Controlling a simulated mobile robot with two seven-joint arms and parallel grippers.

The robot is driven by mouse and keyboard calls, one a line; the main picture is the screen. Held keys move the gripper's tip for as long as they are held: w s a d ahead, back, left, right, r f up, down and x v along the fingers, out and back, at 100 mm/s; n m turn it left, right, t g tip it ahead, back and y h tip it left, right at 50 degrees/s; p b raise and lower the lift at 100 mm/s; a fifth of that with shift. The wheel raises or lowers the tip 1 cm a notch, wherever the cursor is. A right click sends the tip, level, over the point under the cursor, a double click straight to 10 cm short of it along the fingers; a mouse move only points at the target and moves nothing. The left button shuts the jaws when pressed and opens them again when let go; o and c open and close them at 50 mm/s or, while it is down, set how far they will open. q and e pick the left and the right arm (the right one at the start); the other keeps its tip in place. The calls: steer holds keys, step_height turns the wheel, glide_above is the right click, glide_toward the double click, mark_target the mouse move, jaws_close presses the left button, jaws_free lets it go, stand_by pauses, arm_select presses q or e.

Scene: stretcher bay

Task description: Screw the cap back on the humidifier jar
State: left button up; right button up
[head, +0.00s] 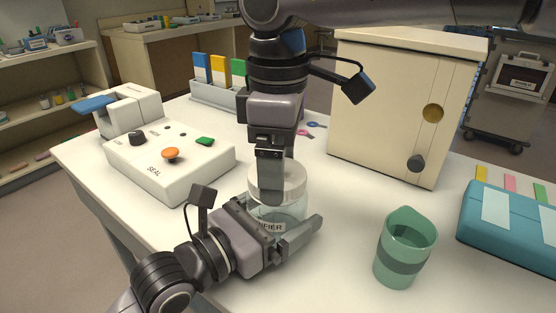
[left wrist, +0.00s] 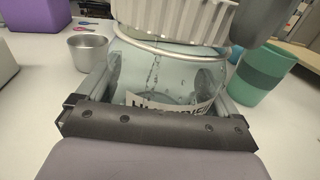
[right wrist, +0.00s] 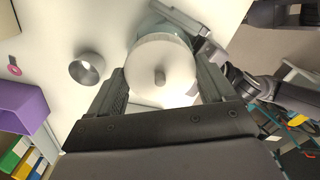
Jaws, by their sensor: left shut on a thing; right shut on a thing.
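The humidifier jar (head: 293,211) is clear glass with a printed label and stands on the white table. It fills the left wrist view (left wrist: 160,75). My left gripper (head: 290,232) is shut on the jar's body, a finger on each side. The pale, ribbed cap (head: 292,179) sits over the jar's mouth, its lower edge close to the glass rim in the left wrist view (left wrist: 175,18). I cannot tell whether its thread is engaged. My right gripper (right wrist: 163,80) comes from above and is shut on the cap, which shows a small central knob.
A sealing machine (head: 170,155) stands left of the jar. A green cup (head: 405,250) is at the right front, near a teal case (head: 510,225). A cream cabinet (head: 390,105) stands behind. A small metal cup (right wrist: 87,68) is near the jar.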

steer(key=m, duration=0.3)
steer(key=shift+s+a+f, duration=0.1)
steer(key=shift+s, duration=0.2)
steer(key=shift+w+m, duration=0.2)
steer(key=shift+m, duration=0.8)
steer(key=o, duration=0.9)
steer(key=shift+c, duration=0.2)
steer(key=shift+r, duration=2.35)
